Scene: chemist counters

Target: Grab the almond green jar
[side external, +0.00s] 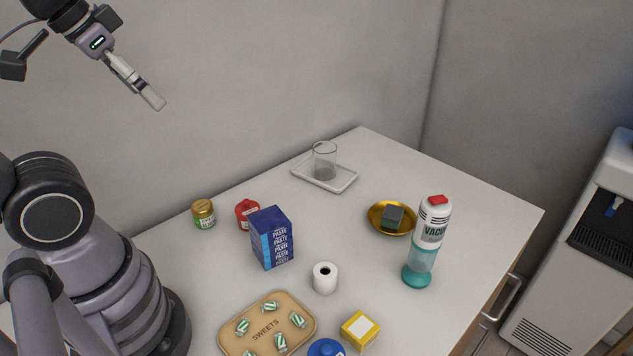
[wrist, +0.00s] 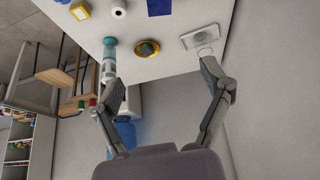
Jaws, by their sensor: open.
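A small jar with a gold lid and a partly green label (side external: 204,214) stands upright on the white counter (side external: 483,218), near the wall and close to my arm's base. It looks like the almond green jar, but its label is too small to read. The jar does not show in the wrist view. My gripper (side external: 151,97) is high above the counter at the upper left, well away from the jar and touching nothing. In the wrist view my gripper (wrist: 159,72) has its two fingers wide apart with nothing between them.
A red jar (side external: 247,213) and a blue paste box (side external: 272,238) stand just right of the gold-lidded jar. A glass on a tray (side external: 349,184), gold dish (side external: 374,224), vacuum bottle (side external: 428,240), white roll (side external: 325,278), yellow box (side external: 360,331) and sweets board (side external: 268,330) stand further off.

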